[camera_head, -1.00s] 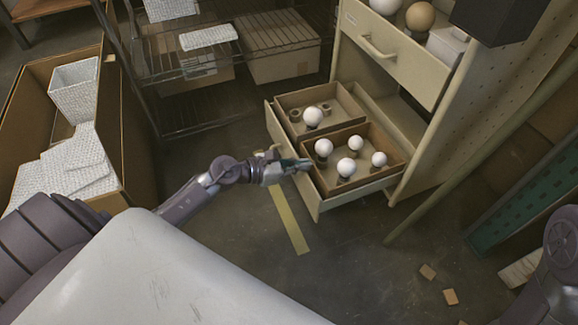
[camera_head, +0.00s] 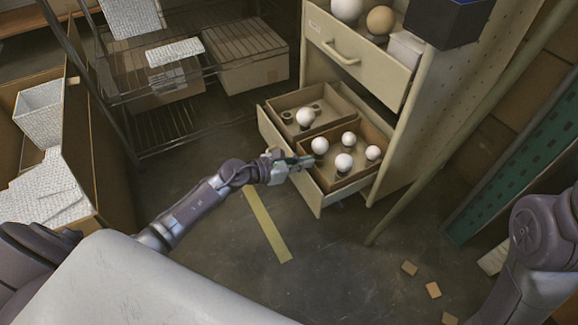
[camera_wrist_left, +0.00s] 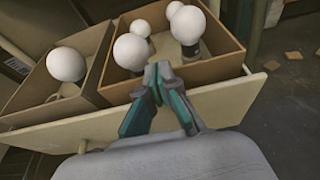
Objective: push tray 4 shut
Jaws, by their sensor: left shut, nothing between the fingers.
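The open lower drawer, which I take to be tray 4 (camera_head: 288,165), sticks out of the beige cabinet (camera_head: 425,125). It holds two cardboard boxes with round white bulbs; its front also shows in the left wrist view (camera_wrist_left: 215,103). I cannot read a number on it. My left gripper (camera_head: 304,162) is shut and empty at the drawer's front edge. In the left wrist view its fingertips (camera_wrist_left: 158,70) overlap the front's top edge, close to the box (camera_wrist_left: 205,72); whether they touch is unclear. My right gripper is out of view; only part of that arm shows.
A sloping post (camera_head: 455,135) stands right of the cabinet. A wire rack with boxes (camera_head: 238,68) stands left. Small brown blocks (camera_head: 433,290) lie on the floor, which is otherwise clear in front.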

